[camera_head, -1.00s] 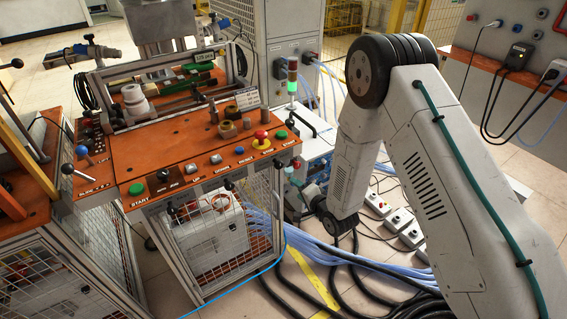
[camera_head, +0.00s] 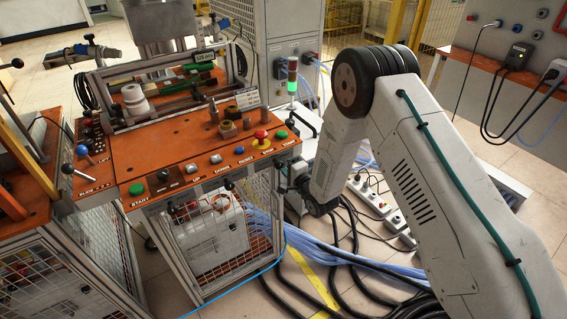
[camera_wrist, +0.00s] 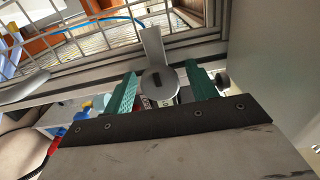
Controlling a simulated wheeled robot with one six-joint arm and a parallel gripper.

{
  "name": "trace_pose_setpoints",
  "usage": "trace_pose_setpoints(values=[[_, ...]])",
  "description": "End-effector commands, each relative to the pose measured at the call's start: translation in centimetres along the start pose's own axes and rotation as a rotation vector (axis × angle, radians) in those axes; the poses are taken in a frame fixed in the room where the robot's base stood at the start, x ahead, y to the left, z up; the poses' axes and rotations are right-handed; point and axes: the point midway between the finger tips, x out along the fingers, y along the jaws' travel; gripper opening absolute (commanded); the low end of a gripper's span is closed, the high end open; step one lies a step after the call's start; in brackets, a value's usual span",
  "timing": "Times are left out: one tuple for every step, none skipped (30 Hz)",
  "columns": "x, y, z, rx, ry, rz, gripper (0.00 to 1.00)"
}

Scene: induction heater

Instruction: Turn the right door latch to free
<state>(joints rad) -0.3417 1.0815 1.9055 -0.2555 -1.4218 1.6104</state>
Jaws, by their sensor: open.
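In the wrist view a grey latch (camera_wrist: 152,48) with a flat lever and a round slotted hub stands in front of a metal frame bar. My gripper (camera_wrist: 160,72) is open, with one green finger on each side of the latch hub. The hub sits between the fingers, and I see a gap to each; whether either finger touches it I cannot tell. The mesh door (camera_wrist: 95,40) shows behind the bar. In the head view my wrist is at the right side of the cabinet (camera_head: 215,235), and the fingers and latch are too small to make out there.
A small dark round knob (camera_wrist: 222,80) is just right of the right finger. In the head view the orange control panel (camera_head: 200,150) with buttons lies above the cabinet. Power strips (camera_head: 370,197) and black cables (camera_head: 350,250) lie on the floor near my arm.

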Motion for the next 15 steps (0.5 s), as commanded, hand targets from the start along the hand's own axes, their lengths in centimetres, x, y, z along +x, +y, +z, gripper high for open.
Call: trace_pose_setpoints(values=[[0.02,0.01,0.0,0.0,0.0,0.0,0.57],[0.02,0.01,0.0,0.0,0.0,0.0,0.57],[0.01,0.01,0.0,0.0,0.0,0.0,0.57],[0.0,0.01,0.0,0.0,0.0,0.0,0.57],[0.0,0.02,0.01,0.0,0.0,0.0,0.57],[0.0,0.02,0.01,0.0,0.0,0.001,0.49],[0.0,0.01,0.01,0.0,0.0,0.0,0.4],[0.0,0.02,0.01,0.0,0.0,0.001,0.32],[0.0,0.02,0.01,0.0,0.0,0.001,0.21],[0.0,0.02,0.02,0.0,0.0,0.001,0.15],[0.0,0.02,0.02,0.0,0.0,0.001,0.15],[-0.01,0.02,0.02,0.0,0.0,0.001,0.15],[-0.01,0.03,0.02,-0.001,0.0,0.001,0.15],[-0.01,0.03,0.02,-0.001,0.0,0.001,0.15],[-0.01,0.03,0.03,-0.003,0.0,0.001,0.15]])
